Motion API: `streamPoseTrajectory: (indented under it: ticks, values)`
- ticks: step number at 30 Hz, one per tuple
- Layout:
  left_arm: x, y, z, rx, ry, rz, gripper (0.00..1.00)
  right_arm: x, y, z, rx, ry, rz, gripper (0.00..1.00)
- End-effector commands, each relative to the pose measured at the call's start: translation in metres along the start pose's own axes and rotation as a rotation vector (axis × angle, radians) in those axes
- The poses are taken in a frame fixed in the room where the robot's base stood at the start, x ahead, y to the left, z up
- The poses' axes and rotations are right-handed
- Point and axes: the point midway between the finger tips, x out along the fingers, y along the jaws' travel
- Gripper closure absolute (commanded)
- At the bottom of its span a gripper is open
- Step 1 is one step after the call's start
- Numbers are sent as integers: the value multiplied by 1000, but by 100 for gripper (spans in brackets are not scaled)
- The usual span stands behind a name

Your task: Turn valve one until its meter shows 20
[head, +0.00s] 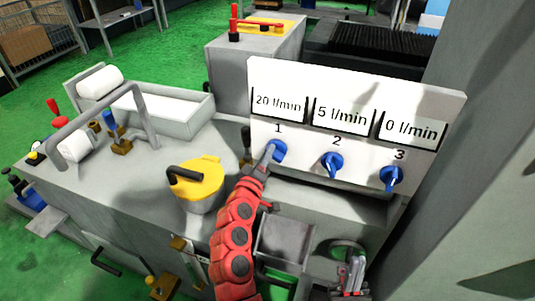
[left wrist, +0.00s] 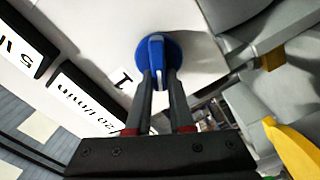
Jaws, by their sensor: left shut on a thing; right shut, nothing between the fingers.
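Valve one (head: 279,151) is a round blue knob under the label 1 on the white panel (head: 355,80). Its meter (head: 278,104) reads 20 l/min. My left gripper (head: 268,156) is shut on the knob's raised handle. In the left wrist view, the two dark fingers (left wrist: 159,78) straddle the handle of the blue knob (left wrist: 147,47). That view also shows the 20 l/min meter (left wrist: 90,104), upside down. My right gripper (head: 351,270) is low at the bottom of the head view, away from the panel and shut with nothing in it.
Valve two (head: 331,165) and valve three (head: 391,178) sit to the right, with meters at 5 (head: 343,116) and 0 l/min (head: 411,130). A yellow-lidded part (head: 203,178) stands left of my left arm. A grey handle frame (head: 90,105) rises further left.

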Motion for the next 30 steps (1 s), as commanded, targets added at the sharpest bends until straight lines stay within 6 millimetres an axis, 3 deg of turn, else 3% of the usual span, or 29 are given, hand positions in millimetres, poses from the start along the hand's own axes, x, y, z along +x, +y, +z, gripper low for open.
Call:
streamPoseTrajectory:
  ticks: [10, 11, 15, 25, 30]
  values:
    - [0, 0, 0, -1, 0, -1, 100, 0, 0, 0, 0, 0, 0, 100]
    - [0, 0, 0, -1, 0, -1, 77, 0, 0, 0, 0, 0, 0, 100]
    - [0, 0, 0, 0, 0, -1, 51, 0, 0, 0, 0, 0, 0, 100]
    - [-1, 0, 0, 0, 1, 0, 50, 0, 0, 0, 0, 0, 0, 100]
    - [-15, -1, 1, -2, 2, -1, 50, -1, 0, 0, 0, 0, 0, 100]
